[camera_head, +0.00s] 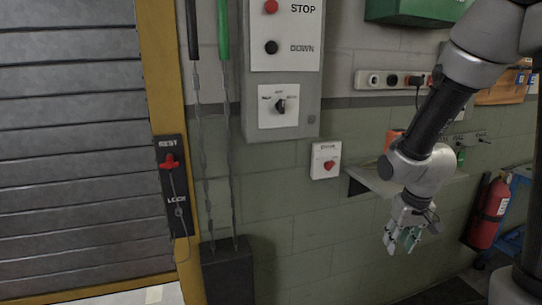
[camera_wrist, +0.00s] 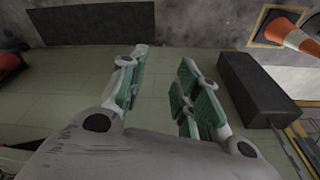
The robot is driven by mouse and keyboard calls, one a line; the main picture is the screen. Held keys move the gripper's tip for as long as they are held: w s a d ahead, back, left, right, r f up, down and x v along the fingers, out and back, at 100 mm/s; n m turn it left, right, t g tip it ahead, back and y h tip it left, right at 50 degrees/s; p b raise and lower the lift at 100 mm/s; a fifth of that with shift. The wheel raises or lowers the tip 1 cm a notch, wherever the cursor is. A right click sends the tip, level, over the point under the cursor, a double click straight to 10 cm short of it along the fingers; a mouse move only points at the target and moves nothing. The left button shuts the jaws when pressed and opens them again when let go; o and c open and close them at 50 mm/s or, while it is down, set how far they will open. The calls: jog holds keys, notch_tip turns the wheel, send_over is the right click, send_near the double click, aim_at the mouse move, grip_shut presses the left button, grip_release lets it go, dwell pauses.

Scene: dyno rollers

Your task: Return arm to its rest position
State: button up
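My arm comes down from the upper right of the head view, in front of the wall. My gripper (camera_head: 403,240) hangs at its end, pointing down, below and in front of a small wall shelf (camera_head: 372,184). In the wrist view my gripper (camera_wrist: 164,60) shows two fingers with green pads.
A control box (camera_head: 283,105) and a red-knobbed switch (camera_head: 326,161) are left of my arm. A red lever (camera_head: 170,161) sits on the yellow door frame (camera_head: 168,70). A fire extinguisher (camera_head: 489,212) stands right of my gripper. A traffic cone (camera_wrist: 292,37) shows in the wrist view.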

jog(key=s+d+r+t, duration=0.2)
jog(key=s+d+r, duration=0.1)
jog(key=s+r, duration=1.2)
notch_tip(320, 180, up, 4)
jog(key=shift+s+r, duration=0.15)
jog(key=shift+s, duration=0.05)
jog(key=shift+a, duration=0.15)
